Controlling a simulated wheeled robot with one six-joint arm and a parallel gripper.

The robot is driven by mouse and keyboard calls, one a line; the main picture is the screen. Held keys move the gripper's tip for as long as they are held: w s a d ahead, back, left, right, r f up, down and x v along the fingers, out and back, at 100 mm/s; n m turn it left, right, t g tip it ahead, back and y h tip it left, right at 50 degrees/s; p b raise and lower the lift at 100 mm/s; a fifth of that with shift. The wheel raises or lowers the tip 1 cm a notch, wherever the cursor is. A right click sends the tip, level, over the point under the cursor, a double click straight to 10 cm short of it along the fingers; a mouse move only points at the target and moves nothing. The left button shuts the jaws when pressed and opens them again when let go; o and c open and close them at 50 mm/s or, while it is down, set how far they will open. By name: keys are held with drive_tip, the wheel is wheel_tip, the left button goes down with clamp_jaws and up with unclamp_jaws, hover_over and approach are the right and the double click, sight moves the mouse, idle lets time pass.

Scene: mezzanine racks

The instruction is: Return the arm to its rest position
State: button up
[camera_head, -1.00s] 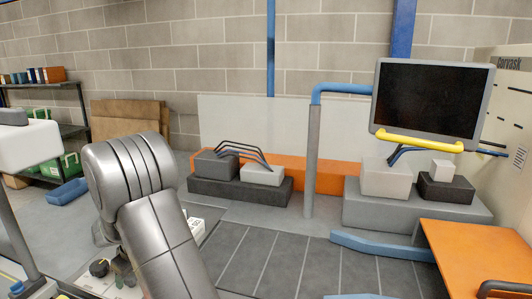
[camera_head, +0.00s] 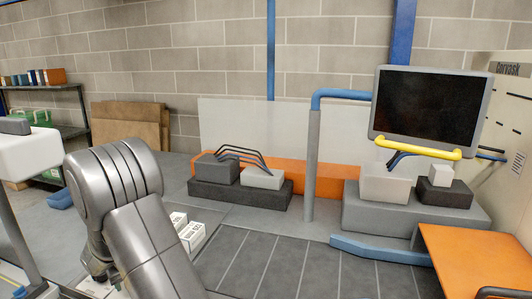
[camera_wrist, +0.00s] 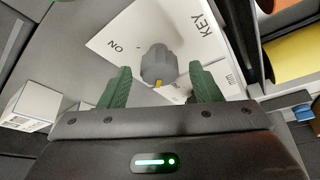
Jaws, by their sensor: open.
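My gripper (camera_wrist: 160,84) is open in the wrist view, with its two green fingers apart and nothing held between them. A grey rotary knob (camera_wrist: 157,66) with a yellow mark stands just beyond the fingertips, on a white plate (camera_wrist: 118,36) lettered "ON" and "KEY". I see no finger touching the knob. In the head view my grey arm fills the lower left and hides most of the gripper and the plate.
White labelled boxes (camera_head: 190,232) stand close right of my arm. A white machine head (camera_head: 28,150) on a post is at left. A monitor (camera_head: 431,107), a blue-grey post (camera_head: 312,160) and an orange table (camera_head: 480,258) are at right. The grey floor mat (camera_head: 285,265) is clear.

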drive_tip(key=shift+f+m+h+b, duration=0.1)
drive_tip(key=shift+m+h+b, duration=0.3)
drive_tip(key=shift+m, duration=0.6)
drive_tip(key=shift+m, duration=0.3)
